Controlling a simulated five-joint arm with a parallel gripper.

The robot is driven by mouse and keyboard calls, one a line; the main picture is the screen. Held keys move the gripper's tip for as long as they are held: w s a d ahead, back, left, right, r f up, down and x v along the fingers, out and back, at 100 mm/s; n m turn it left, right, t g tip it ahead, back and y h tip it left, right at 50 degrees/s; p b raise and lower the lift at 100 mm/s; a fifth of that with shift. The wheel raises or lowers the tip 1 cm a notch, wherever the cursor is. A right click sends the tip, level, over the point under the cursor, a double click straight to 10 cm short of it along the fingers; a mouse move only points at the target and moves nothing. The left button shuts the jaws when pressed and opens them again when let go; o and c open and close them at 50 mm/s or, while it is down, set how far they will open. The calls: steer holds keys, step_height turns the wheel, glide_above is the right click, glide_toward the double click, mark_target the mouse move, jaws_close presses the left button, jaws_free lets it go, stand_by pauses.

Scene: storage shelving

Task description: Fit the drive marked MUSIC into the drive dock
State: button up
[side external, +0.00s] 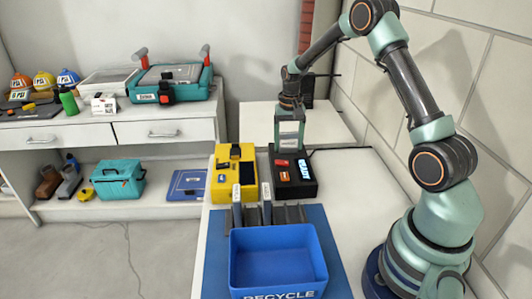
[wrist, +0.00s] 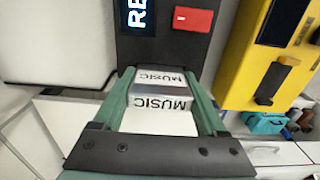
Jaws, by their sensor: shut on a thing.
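My gripper (side external: 290,126) points down and is shut on a drive with a white label (side external: 289,141). In the wrist view the drive (wrist: 160,120) sits between the green fingers and reads MUSIC on two faces. The drive dock (side external: 303,190) is a black box with a lit READY display and a red part on top. In the wrist view the dock (wrist: 165,48) lies just beyond the fingertips. The drive is upright over the dock's back part. Its lower end meets the dock's outline in the side view; I cannot tell whether it has entered a slot.
A yellow device (side external: 222,184) stands just left of the dock. A grey rack (side external: 290,214) with upright drives stands in front, on a blue mat (side external: 318,226). A blue RECYCLE bin (side external: 278,279) is nearest the camera. The white table right of the dock is clear.

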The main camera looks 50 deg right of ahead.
steer(key=shift+f, duration=0.15)
steer(key=o, duration=1.5)
